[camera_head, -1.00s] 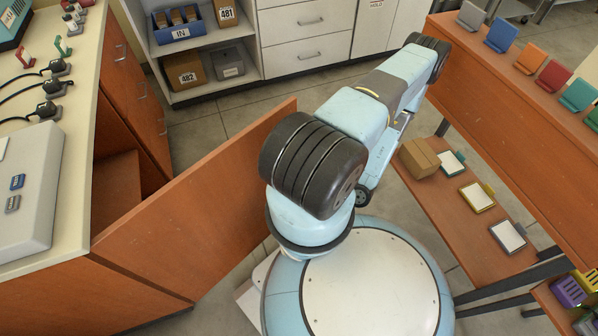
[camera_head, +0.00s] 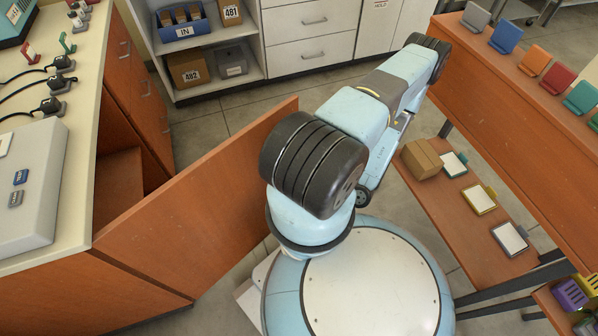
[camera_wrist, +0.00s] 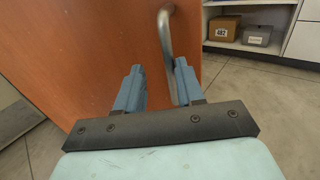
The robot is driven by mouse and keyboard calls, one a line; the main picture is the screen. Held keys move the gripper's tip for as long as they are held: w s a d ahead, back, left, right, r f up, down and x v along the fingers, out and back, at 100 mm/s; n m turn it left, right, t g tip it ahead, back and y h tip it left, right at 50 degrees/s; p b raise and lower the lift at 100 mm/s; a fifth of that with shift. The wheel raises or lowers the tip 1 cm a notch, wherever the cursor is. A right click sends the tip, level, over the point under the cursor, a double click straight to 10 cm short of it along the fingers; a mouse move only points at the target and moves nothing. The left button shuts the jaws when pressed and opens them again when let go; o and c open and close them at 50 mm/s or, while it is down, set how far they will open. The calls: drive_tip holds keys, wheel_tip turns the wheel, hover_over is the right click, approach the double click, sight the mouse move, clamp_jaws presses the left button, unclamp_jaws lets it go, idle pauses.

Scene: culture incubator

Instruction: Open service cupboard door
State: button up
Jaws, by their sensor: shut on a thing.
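The service cupboard door (camera_head: 205,205) is an orange-brown wood panel. In the head view it stands swung out from the counter, with the open cupboard interior (camera_head: 118,192) showing behind it. The door also fills the upper left of the wrist view (camera_wrist: 85,45). A grey metal bar handle (camera_wrist: 166,38) is on its face near the edge. My gripper (camera_wrist: 157,78) has its two blue fingers on either side of the handle's lower part and is shut on it.
The counter (camera_head: 85,110) with plugs and a grey box is at left. A white shelf unit (camera_head: 218,83) with boxes stands at the back. A wooden bench (camera_head: 445,205) with a carton and coloured frames is close on the right. Grey floor is clear between door and shelf.

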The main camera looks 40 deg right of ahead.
drive_tip(key=v, duration=0.7)
drive_tip(key=shift+s, duration=0.15)
drive_tip(key=shift+c, duration=0.4)
